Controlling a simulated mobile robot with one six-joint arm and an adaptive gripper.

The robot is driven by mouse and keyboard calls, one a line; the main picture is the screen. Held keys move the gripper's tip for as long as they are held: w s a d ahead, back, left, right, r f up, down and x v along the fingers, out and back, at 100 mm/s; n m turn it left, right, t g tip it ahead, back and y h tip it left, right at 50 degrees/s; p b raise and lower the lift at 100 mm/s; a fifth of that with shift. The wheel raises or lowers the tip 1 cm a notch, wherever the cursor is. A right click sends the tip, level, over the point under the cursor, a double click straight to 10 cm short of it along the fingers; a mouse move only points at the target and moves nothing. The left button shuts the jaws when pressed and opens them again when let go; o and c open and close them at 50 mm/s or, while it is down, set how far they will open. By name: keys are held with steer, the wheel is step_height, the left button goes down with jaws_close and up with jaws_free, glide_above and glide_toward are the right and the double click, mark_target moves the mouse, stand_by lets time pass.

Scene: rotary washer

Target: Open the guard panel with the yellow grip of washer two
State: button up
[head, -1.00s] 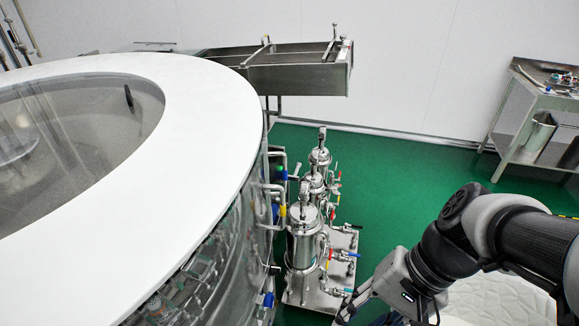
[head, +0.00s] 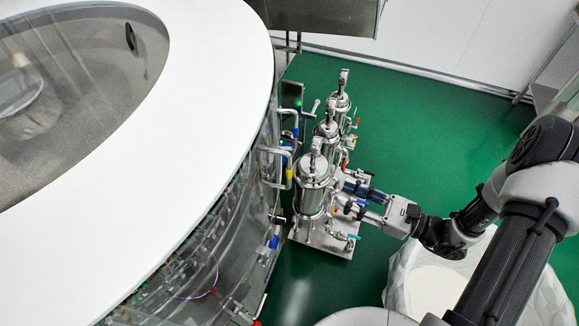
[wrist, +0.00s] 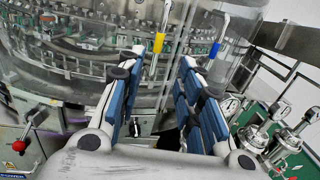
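The washer, a large round machine with a white top ring (head: 215,60) and clear side panels, fills the left of the head view. In the wrist view a yellow grip (wrist: 157,45) hangs on a white handle on the clear panel, ahead of my gripper. A blue grip (wrist: 213,52) on a similar handle is to its right. My gripper (wrist: 158,92) is open and empty, its blue-padded fingers apart with the yellow grip seen beyond the gap. In the head view my gripper (head: 352,196) is beside the steel canisters, apart from the washer.
Several steel filter canisters (head: 313,180) with valves stand on a plate beside the washer, close to my gripper. A red-knobbed lever (wrist: 22,144) shows at lower left in the wrist view. A white bin (head: 435,285) is under my arm. Green floor (head: 430,120) is clear behind.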

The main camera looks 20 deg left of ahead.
mark_target(289, 177)
steer(key=b+x, duration=0.2)
steer(key=x, duration=1.5)
steer(key=shift+a, duration=0.1)
steer(key=shift+c, duration=0.3)
steer(key=shift+s, duration=0.1)
jaws_close()
